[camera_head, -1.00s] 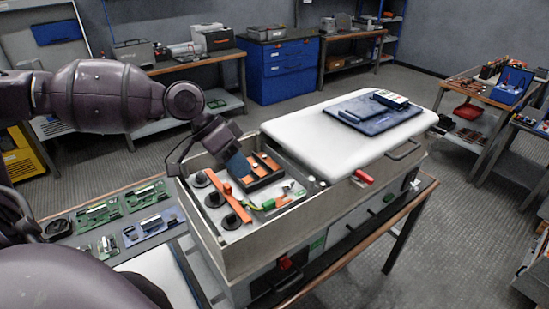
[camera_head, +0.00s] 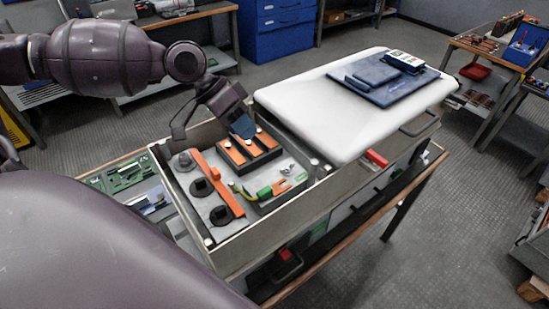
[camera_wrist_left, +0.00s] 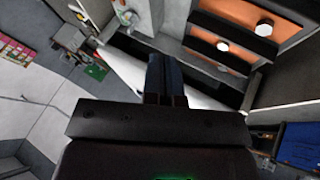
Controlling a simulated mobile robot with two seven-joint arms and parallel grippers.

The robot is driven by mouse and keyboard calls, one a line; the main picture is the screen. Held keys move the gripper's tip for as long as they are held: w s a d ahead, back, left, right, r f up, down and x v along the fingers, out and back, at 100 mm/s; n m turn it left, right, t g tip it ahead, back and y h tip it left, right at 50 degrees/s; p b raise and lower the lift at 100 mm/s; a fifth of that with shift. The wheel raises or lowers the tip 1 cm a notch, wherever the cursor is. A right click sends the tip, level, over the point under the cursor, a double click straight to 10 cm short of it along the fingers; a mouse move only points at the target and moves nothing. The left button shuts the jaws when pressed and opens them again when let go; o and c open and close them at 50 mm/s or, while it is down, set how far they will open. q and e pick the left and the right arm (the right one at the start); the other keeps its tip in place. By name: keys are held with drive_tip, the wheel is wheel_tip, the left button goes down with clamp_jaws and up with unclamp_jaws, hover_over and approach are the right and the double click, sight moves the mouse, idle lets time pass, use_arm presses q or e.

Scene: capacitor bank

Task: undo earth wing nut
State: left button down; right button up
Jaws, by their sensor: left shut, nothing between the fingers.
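The open grey metal box (camera_head: 225,262) holds the capacitor bank parts. A green and yellow lead (camera_head: 265,192) lies in it, with an orange forked piece (camera_head: 282,187) at its right end. Small pale pieces sit near that fork; I cannot tell clearly which is the earth wing nut. A small pale part (camera_wrist_left: 128,18) shows on the grey panel in the left wrist view. My left gripper (camera_head: 243,128) is shut and empty above the black block with orange strips (camera_head: 235,155), apart from the lead. Its fingers (camera_wrist_left: 165,78) are together in the wrist view. My right gripper is not in view.
An orange bar (camera_head: 212,178) with black round knobs (camera_head: 221,215) beside it fills the box's left part. A white cover (camera_head: 320,115) with a blue folder (camera_head: 375,82) lies to the right. Green boards (camera_head: 125,175) lie on the bench at left. The box walls stand up around the parts.

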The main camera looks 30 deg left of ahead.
sight(285, 172)
use_arm(q)
drive_tip(key=b+x, duration=0.1)
drive_tip(key=x, duration=0.4)
drive_tip(key=d, duration=0.3)
drive_tip(key=shift+s+f, duration=0.25)
drive_tip(key=shift+s, duration=0.05)
drive_tip(key=shift+s+d+b, duration=0.25)
drive_tip(key=shift+d+b, duration=0.05)
drive_tip(key=shift+d, duration=0.25)
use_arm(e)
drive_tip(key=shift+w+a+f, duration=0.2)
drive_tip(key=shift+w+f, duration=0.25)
